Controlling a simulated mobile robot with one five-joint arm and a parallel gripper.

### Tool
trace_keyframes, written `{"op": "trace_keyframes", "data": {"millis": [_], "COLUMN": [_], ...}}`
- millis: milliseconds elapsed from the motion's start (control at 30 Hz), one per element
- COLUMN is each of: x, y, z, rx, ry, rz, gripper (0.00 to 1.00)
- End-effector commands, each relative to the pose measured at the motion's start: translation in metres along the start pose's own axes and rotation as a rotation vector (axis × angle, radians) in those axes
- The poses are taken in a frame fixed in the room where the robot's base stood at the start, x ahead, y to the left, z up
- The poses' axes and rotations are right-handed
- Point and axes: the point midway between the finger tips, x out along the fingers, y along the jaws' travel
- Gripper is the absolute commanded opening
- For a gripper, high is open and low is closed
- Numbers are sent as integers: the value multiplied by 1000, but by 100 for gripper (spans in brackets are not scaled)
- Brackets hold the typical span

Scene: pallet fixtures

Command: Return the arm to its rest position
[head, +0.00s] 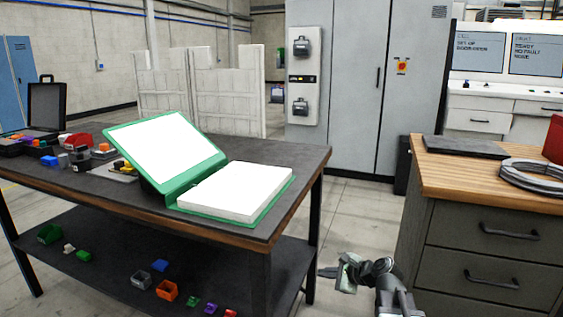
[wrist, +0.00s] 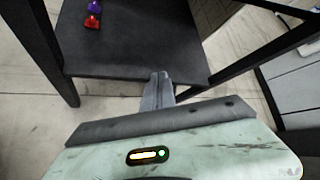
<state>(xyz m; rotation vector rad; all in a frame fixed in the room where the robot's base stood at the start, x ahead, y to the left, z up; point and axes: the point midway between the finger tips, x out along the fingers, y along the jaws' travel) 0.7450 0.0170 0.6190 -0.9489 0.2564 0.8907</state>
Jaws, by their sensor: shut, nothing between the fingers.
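My gripper (head: 326,272) is in the lower middle of the head view, in the gap between the dark workbench and the wooden-topped drawer cabinet. Its fingers point left, toward the bench's lower shelf. In the wrist view my gripper (wrist: 160,77) shows its fingers together, with nothing between them. Behind the fingers in that view is the lower shelf (wrist: 130,45), with a red and a purple small part at its far left. I cannot tell whether the fingers are over the shelf's edge or short of it.
The workbench (head: 290,160) carries a green binder (head: 180,188) with white pages, an open black case (head: 47,105) and small coloured parts. Its lower shelf (head: 120,262) holds several coloured bins. The drawer cabinet (head: 490,225) stands to the right. Grey floor (head: 360,215) lies between them.

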Motion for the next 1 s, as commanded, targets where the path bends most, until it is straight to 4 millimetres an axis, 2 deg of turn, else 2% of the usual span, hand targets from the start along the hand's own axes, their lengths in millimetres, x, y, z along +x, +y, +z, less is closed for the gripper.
{"op": "trace_keyframes", "data": {"millis": [33, 100, 167, 233, 300, 400, 500, 567, 633, 867, 1000], "x": [15, 27, 30, 23, 5, -28, -54, -60, -77, -116, -148], "y": [30, 70, 103, 137, 157, 174, 184, 190, 170, 127, 92], "z": [18, 31, 34, 26, 6, -26, -45, -46, -28, 14, 49], "rx": [-136, -348, -549, -782, -978, -1191, -1370, -1464, -1488, -1485, -1485], "ry": [14, 40, 63, 86, 106, 104, 45, -35, -48, -45, -45], "rz": [92, 228, 358, 519, 672, 875, 1051, 1105, 1103, 1098, 1097], "gripper": [0, 0, 0, 0, 0, 0, 0, 0, 0, 0, 0]}}
